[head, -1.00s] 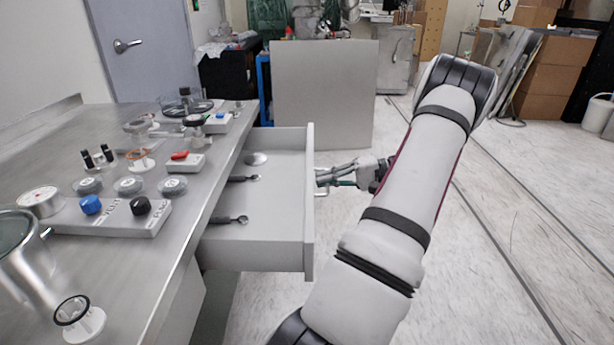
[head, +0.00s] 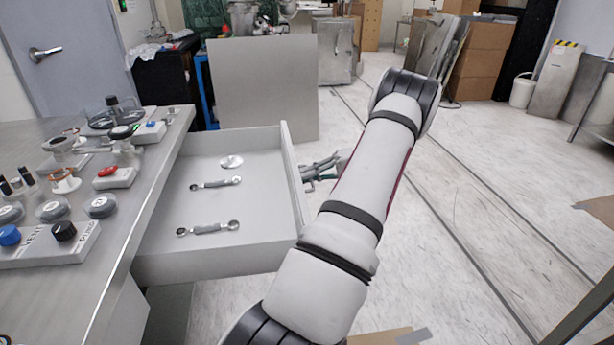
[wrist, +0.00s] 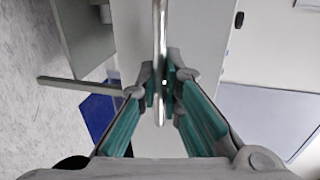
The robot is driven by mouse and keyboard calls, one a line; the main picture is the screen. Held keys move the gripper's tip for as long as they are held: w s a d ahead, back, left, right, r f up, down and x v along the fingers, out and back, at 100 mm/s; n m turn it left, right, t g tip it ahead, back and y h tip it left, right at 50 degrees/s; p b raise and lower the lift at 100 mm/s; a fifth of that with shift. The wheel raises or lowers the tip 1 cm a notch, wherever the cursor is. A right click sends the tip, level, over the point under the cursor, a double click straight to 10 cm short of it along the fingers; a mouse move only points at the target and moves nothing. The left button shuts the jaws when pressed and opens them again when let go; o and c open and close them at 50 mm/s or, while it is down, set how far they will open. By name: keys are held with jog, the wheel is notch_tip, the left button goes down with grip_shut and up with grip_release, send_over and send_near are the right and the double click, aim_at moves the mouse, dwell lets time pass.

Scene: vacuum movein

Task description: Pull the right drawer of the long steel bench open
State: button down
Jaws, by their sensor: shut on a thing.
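The drawer (head: 215,259) of the long steel bench (head: 125,262) stands well out from the bench, its inside in plain view. Two wrenches (head: 208,228) and a small round metal disc (head: 231,162) lie in it. My gripper (head: 318,171) is at the outer side of the drawer front, partly hidden behind my arm. In the wrist view my gripper (wrist: 163,82) is shut on the metal bar handle (wrist: 160,30), which runs between the fingertips. The drawer front (wrist: 205,45) lies just behind the bar.
Knobs, a red button (head: 108,171) and round pieces crowd the bench top. A grey panel (head: 262,90) stands behind the drawer. A brown board (head: 380,338) lies at the bottom edge. The floor to the right (head: 450,200) is mostly clear.

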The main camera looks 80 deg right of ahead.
jog(key=c, duration=2)
grip_release()
jog(key=v, duration=1.2)
